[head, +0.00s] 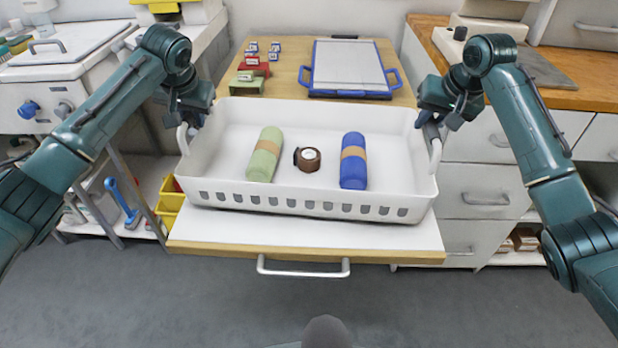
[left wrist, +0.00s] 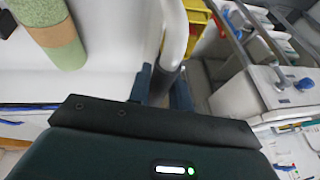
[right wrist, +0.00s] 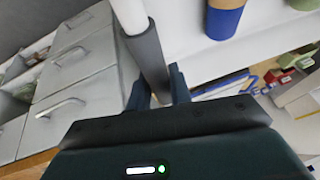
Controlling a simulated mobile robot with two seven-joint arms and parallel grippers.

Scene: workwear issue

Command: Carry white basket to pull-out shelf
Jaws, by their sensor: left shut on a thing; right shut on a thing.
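The white basket (head: 310,192) is level, over or on the white pull-out shelf (head: 300,232) in the middle of the head view. I cannot tell whether its base touches the shelf. It holds a green roll (head: 265,154), a brown round item (head: 308,159) and a blue roll (head: 354,161). My left gripper (head: 190,125) is shut on the basket's left handle, which shows in the left wrist view (left wrist: 174,35). My right gripper (head: 430,117) is shut on the right handle, which shows in the right wrist view (right wrist: 147,60).
The wooden worktop behind the basket carries a blue-rimmed white board (head: 347,68) and small red and green items (head: 254,66). The shelf has a metal pull handle (head: 303,268) in front. Drawers (head: 486,165) stand to the right, yellow bins (head: 169,204) to the left.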

